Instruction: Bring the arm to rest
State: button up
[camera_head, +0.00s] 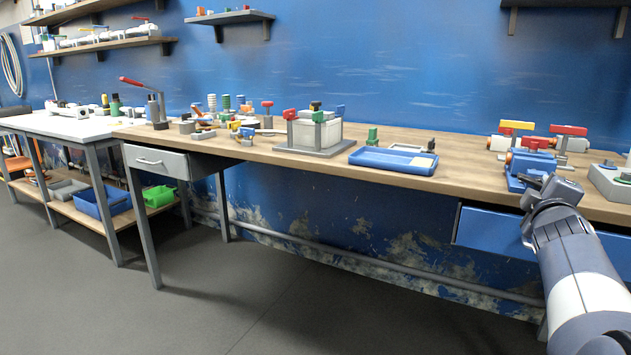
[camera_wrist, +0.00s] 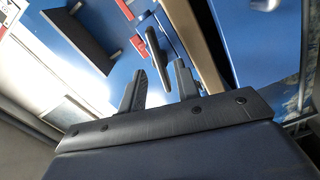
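My arm reaches in from the lower right of the head view.
A blue tray (camera_head: 394,160) and a grey-white boxy unit (camera_head: 316,133) stand on the bench. Valves with yellow and red handles (camera_head: 568,130) are at the back right. A blue drawer front (camera_head: 490,231) is below the bench edge. The floor (camera_head: 250,290) is clear.

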aim_at(540, 187)
jog(key=x, duration=0.3)
jog(key=shift+f, duration=0.1)
jog(key=shift+w+r+m+p, duration=0.2)
jog(key=shift+m+p, duration=0.1)
jog(key=shift+m, duration=0.2)
jog(key=shift+s+r+m+p, duration=0.15)
jog(key=shift+m+p, duration=0.15)
jog(key=shift+m, duration=0.3)
jog(key=m+p, duration=0.2)
jog(key=m, duration=0.2)
jog(key=m+p, duration=0.1)
jog(key=m, duration=0.2)
jog(key=shift+f+m+p, duration=0.25)
jog(key=shift+m+p, duration=0.15)
